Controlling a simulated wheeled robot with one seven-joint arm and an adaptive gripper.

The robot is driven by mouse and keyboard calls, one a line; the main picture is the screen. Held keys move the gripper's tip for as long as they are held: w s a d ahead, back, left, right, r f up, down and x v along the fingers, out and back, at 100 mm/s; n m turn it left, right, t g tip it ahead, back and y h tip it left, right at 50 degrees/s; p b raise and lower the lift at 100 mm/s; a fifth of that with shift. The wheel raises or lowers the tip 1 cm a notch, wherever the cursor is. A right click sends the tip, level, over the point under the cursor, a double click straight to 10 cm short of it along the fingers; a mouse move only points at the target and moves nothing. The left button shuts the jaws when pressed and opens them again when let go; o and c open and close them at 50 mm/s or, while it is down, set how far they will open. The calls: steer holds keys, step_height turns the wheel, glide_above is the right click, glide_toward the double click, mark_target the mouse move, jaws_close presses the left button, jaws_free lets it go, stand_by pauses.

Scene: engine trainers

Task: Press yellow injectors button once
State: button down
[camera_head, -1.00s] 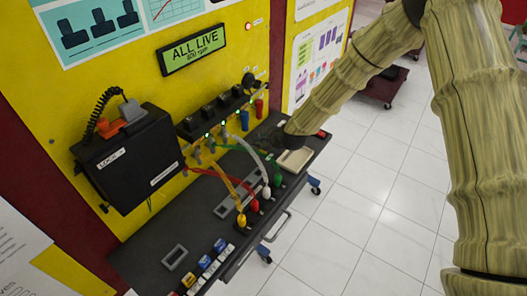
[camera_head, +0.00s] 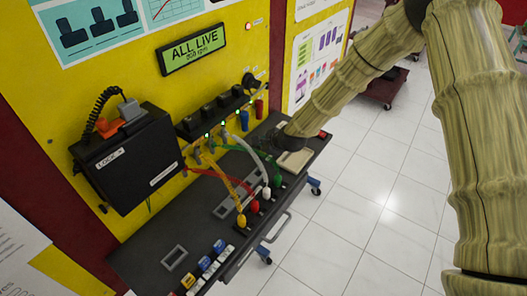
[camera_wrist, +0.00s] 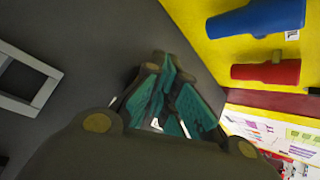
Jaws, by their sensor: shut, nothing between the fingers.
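A small yellow button (camera_head: 188,281) sits at the near left end of a row of buttons on the front edge of the dark bench. Blue-and-white buttons (camera_head: 206,263) stand beside it; their labels are too small to read. My gripper (camera_wrist: 172,95) shows in the wrist view with its teal finger pads together and nothing between them. In the head view, the dark end of my arm is low over the far right part of the bench, well away from the yellow button. The fingers are mostly hidden there. The wrist view does not show the yellow button.
The dark bench (camera_head: 150,262) runs along a yellow panel (camera_head: 60,150). Coloured cables with yellow, red, white and green plugs (camera_head: 241,221) lie between my gripper and the button row. A black box (camera_head: 125,160) juts from the panel. A display (camera_head: 192,49) reads "ALL LIVE".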

steer(key=shift+f, duration=0.25)
stand_by(0.4)
steer(key=shift+r, duration=0.1)
steer(key=shift+r+p, duration=0.3)
steer(key=shift+r, duration=0.5)
steer(key=shift+r+p, duration=1.25)
steer(key=shift+r, duration=1.25)
